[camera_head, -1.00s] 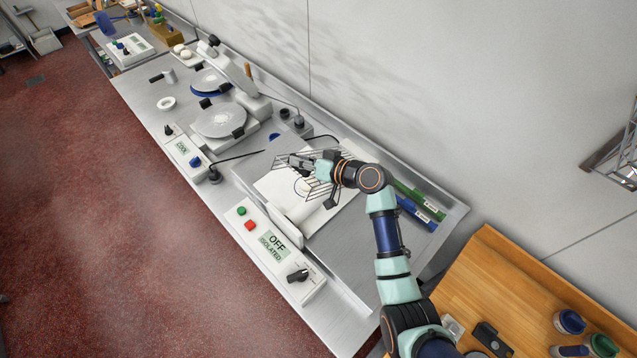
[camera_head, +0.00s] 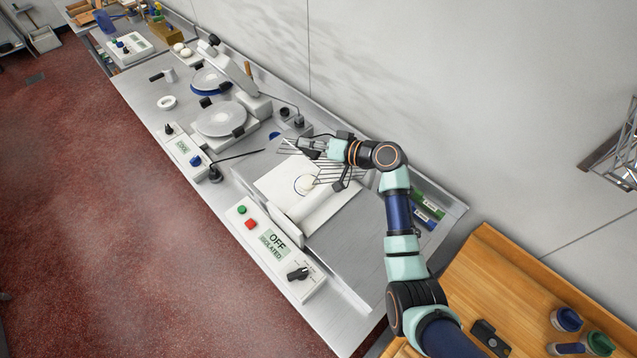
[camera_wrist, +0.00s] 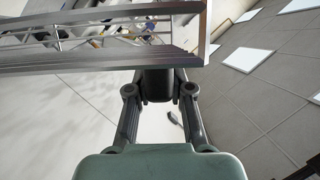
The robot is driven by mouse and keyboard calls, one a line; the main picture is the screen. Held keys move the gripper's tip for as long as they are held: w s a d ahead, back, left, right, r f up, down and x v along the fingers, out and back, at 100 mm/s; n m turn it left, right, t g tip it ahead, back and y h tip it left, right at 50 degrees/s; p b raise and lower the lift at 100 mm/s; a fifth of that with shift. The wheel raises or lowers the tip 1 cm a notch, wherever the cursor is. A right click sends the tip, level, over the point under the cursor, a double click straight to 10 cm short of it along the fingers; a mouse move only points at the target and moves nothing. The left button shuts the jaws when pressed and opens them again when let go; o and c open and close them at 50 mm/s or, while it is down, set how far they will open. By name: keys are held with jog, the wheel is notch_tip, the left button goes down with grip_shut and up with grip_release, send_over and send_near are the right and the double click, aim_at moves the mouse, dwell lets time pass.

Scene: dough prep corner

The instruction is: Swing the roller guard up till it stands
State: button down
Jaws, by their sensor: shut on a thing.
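The roller guard (camera_head: 322,171) is a grid of thin metal bars over the dough sheeter, raised at a tilt; its exact angle is hard to judge. In the wrist view the guard (camera_wrist: 85,62) crosses the upper left as a barred metal frame. My gripper (camera_head: 306,147) is at the guard's wall-side edge. In the wrist view its two fingers are closed on a dark grip block (camera_wrist: 158,86) at the guard's edge. Below the guard lie a white sheet (camera_head: 278,182) and a round dough piece (camera_head: 306,184). My wrist hides part of the guard.
The control panel (camera_head: 277,245) reads "OFF (ISOLATED)". Green and blue tools (camera_head: 426,207) lie right of my arm. Machines with round plates (camera_head: 221,120) stand to the left. The wall (camera_head: 430,80) is behind the guard.

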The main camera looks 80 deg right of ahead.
jog(key=shift+m, duration=0.6)
jog(key=shift+s+d+r, duration=0.55)
jog(key=shift+d+r, duration=0.15)
jog(key=shift+d, duration=0.1)
jog(key=shift+s+d+r, duration=0.55)
jog(key=shift+d+r, duration=0.15)
jog(key=shift+d, duration=0.1)
jog(key=shift+d, duration=0.1)
jog(key=s+d+r+m+t+b, duration=0.1)
jog(key=s+d+r+m+b, duration=0.1)
jog(key=d, duration=0.3)
jog(key=shift+s+r+y+b, duration=0.4)
jog(key=shift+s+r+b, duration=0.1)
jog(key=shift+s+r, duration=0.15)
jog(key=shift+f, duration=0.1)
